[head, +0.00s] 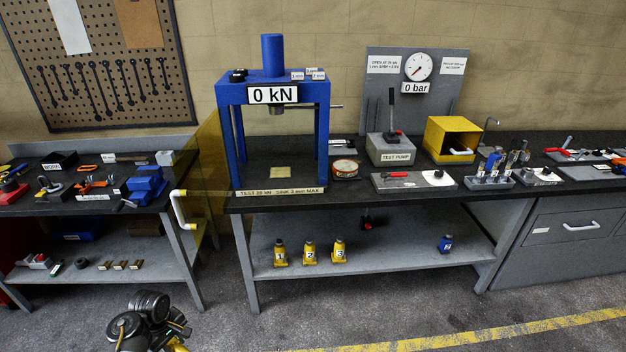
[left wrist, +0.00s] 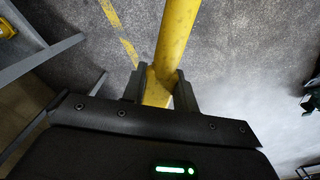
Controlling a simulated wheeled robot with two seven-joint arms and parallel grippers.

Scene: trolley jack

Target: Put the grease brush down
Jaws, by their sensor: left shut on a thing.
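My left gripper (left wrist: 158,90) is shut on a long yellow bar (left wrist: 176,40) in the left wrist view. The bar runs from between the fingers up past the top edge, over the grey floor. In the head view my left arm is at the bottom left, and a bit of the yellow bar (head: 177,346) shows beside it. I cannot make out a grease brush for certain in either view. A red-handled tool (head: 395,174) lies on a grey tray (head: 416,184) on the bench, beside a round tin (head: 345,168). My right gripper is not in view.
The bench (head: 280,203) carries a blue press (head: 273,95), a test pump (head: 391,150) and a yellow box (head: 451,139). Several small yellow bottles (head: 310,253) stand on its lower shelf. A yellow see-through panel (head: 207,170) is left of the press. The floor ahead is clear.

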